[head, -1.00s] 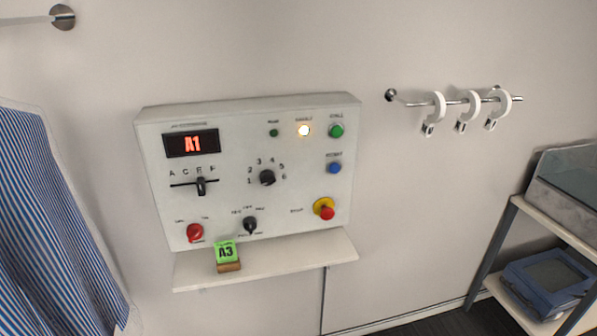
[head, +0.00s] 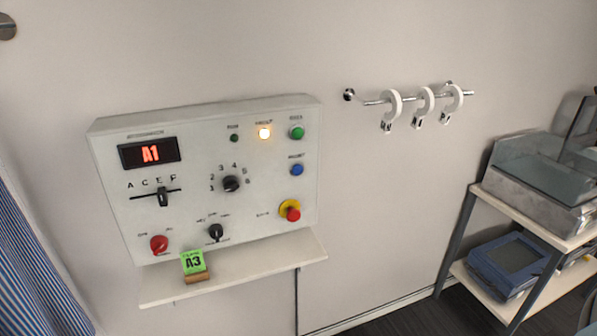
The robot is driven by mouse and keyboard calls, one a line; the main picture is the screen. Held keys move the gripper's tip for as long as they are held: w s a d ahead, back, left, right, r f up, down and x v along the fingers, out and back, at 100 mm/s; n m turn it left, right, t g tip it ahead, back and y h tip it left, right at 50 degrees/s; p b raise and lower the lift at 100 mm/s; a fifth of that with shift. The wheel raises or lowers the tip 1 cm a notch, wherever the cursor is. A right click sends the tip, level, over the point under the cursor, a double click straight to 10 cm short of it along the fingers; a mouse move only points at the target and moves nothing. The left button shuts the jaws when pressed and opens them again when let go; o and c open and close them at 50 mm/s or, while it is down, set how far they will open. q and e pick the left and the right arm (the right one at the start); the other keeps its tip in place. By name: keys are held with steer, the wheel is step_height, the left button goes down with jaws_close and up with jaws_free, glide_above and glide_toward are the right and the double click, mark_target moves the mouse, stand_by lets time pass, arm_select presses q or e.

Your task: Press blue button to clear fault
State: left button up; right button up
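The blue button (head: 297,170) is a small round button on the right side of a white control panel (head: 130,222) on the wall. It sits below the green button (head: 297,132) and above a red mushroom button on a yellow base (head: 290,210). Neither of my grippers shows in the head view.
A narrow shelf (head: 240,272) under the panel holds a green card marked A3 (head: 192,262). A wall rail (head: 375,102) with white hooks is right of the panel. Striped blue cloth (head: 35,275) hangs at left.

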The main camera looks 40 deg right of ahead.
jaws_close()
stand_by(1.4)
